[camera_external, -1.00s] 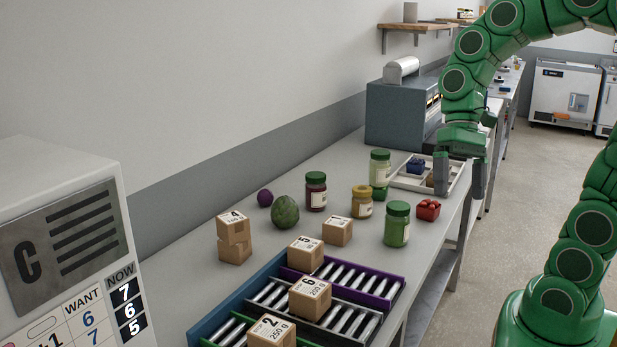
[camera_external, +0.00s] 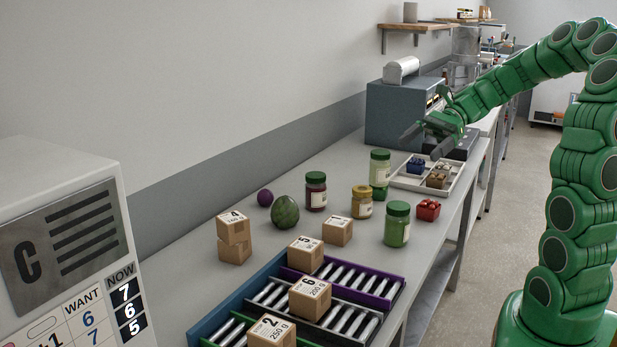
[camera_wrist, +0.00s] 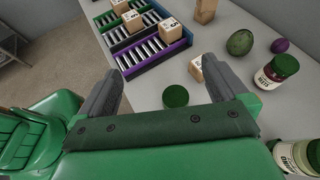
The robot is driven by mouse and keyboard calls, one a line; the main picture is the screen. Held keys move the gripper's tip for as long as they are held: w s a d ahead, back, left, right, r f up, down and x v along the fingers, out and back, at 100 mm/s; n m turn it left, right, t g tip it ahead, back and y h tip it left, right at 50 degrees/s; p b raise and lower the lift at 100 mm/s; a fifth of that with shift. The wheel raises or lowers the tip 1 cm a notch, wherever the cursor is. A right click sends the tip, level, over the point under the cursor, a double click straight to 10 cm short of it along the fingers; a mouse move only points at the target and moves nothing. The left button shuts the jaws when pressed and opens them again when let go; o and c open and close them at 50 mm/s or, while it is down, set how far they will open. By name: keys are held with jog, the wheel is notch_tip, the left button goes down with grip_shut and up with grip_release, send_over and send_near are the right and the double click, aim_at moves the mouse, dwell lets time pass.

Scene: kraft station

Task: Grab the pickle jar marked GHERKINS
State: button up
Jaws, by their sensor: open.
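Two jars with green content could be the gherkins. No label reads GHERKINS clearly. In the wrist view the front jar's lid (camera_wrist: 175,96) is seen from above, its label hidden. The back jar (camera_wrist: 297,157) is cut off at lower right, its label only partly readable. My gripper (camera_external: 408,133) is open and empty, above and behind the jars; its fingers also show in the wrist view (camera_wrist: 161,76).
A dark red jar (camera_external: 316,191) and a yellow-lidded jar (camera_external: 362,202) stand close by. A divided tray (camera_external: 402,181) lies behind. Roller lanes (camera_external: 345,277) with cartons are in front. An avocado (camera_external: 285,212) lies left.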

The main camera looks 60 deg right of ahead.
jog(key=d+m+t, duration=0.1)
jog(key=d+m, duration=0.1)
jog(key=d, duration=0.1)
send_near(386, 228)
jog(key=shift+n, duration=0.3)
jog(key=shift+x, duration=3.3)
jog(key=shift+s+f, duration=0.1)
jog(key=shift+s, duration=0.05)
jog(key=c, duration=1.4)
